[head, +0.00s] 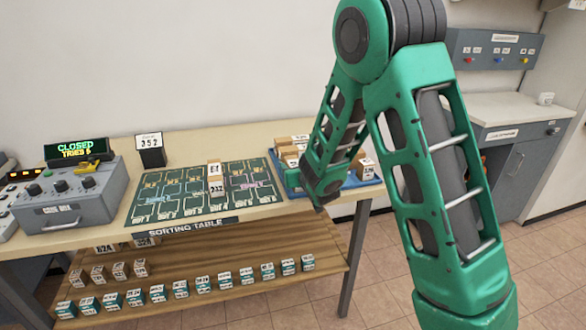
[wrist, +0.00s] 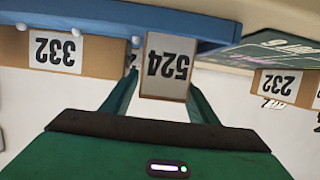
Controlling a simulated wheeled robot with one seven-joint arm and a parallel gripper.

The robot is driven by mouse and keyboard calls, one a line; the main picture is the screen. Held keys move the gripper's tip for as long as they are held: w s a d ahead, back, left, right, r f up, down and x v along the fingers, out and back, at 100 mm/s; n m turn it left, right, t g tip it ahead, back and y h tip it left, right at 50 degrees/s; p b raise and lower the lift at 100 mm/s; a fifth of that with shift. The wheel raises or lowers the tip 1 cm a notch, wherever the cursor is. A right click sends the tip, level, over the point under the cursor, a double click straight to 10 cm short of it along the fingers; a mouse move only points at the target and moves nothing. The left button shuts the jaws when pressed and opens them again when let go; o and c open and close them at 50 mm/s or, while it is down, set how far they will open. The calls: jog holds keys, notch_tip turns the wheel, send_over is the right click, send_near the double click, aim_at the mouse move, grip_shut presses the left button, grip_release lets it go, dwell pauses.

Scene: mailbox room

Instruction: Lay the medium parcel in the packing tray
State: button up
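The blue tray (head: 375,182) with several parcels stands at the right end of the sorting table, partly hidden by my arm. The inverted wrist view shows its blue side (wrist: 70,15). A cardboard parcel with label 524 (wrist: 166,88) is between my gripper's fingers (wrist: 163,98), with a finger along each side that appears to touch it. In the head view my gripper (head: 325,195) is by the tray's front left, and this parcel is hidden.
Parcel 232 (head: 216,186) stands on the green sorting board (head: 165,200). A grey control box (head: 72,198) with a CLOSED display is at left. A lower shelf (head: 190,265) holds several small blocks.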

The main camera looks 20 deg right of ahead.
jog(key=v, duration=1.2)
jog(key=s+d+m+g+h, duration=0.45)
jog(key=s+d+g, duration=0.35)
jog(key=s+d, duration=0.9)
jog(key=s+r+m+g+y, duration=0.2)
jog(key=s+g+y, duration=0.2)
jog(key=s, duration=1.7)
jog(key=g, duration=0.2)
jog(key=shift+s+g+y, duration=0.3)
jog(key=shift+s+y, duration=0.05)
jog(key=shift+s, duration=0.05)
jog(key=shift+r, duration=0.15)
